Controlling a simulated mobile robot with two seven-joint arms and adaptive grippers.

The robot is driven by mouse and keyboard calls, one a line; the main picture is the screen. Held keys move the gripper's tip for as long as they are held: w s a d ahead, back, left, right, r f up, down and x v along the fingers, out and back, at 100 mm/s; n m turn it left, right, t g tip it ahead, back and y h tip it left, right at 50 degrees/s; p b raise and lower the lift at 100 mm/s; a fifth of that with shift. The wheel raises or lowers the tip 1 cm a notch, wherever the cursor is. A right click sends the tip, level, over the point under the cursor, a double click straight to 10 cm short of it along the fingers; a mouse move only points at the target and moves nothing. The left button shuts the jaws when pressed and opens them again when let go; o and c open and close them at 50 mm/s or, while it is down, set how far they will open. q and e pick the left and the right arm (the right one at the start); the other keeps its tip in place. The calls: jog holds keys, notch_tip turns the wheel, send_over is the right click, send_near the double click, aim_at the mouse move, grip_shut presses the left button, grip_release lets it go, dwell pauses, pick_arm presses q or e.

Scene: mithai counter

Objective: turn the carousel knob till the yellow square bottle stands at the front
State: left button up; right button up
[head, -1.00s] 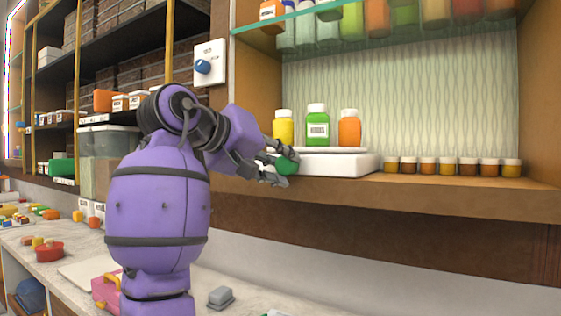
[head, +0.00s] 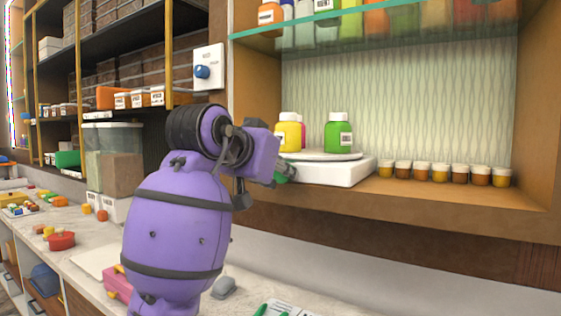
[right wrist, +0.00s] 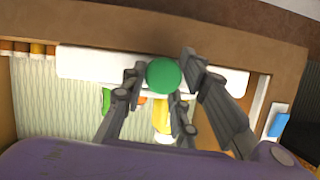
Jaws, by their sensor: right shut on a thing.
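The carousel is a white turntable (head: 325,156) on a white base (head: 345,174) on the wooden shelf. A yellow bottle (head: 290,134) with a white cap stands at its left, its label turned left. A green bottle (head: 338,134) stands at its right, and a pink bottle (head: 302,132) shows partly behind the yellow one. The green round knob (right wrist: 164,75) is at the base's left front. My right gripper (right wrist: 163,77) is shut around it; in the head view my wrist mostly hides this. The right wrist view also shows the yellow bottle (right wrist: 161,120). My left gripper is not in view.
Several small jars (head: 440,172) stand in a row right of the base. A glass shelf (head: 400,20) with bottles hangs above. A switch with a blue knob (head: 202,72) is on the post at left. The counter below holds a red pot (head: 61,241).

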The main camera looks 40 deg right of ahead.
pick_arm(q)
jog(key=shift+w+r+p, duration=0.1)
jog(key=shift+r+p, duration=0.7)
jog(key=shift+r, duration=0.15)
pick_arm(e)
jog(key=m, duration=0.1)
jog(key=m+t, duration=0.1)
jog(key=m, duration=0.1)
jog(key=shift+s+d+f+t, duration=0.15)
jog(key=shift+s+d+t, duration=0.15)
jog(key=shift+t, duration=0.1)
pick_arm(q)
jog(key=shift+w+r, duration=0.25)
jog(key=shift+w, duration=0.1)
pick_arm(e)
jog(key=shift+f, duration=0.25)
jog(key=o, duration=0.9)
jog(key=shift+c, duration=0.2)
jog(key=shift+o, duration=0.7)
jog(key=shift+s, duration=0.1)
jog(key=shift+r, duration=0.1)
jog(key=shift+a, duration=0.1)
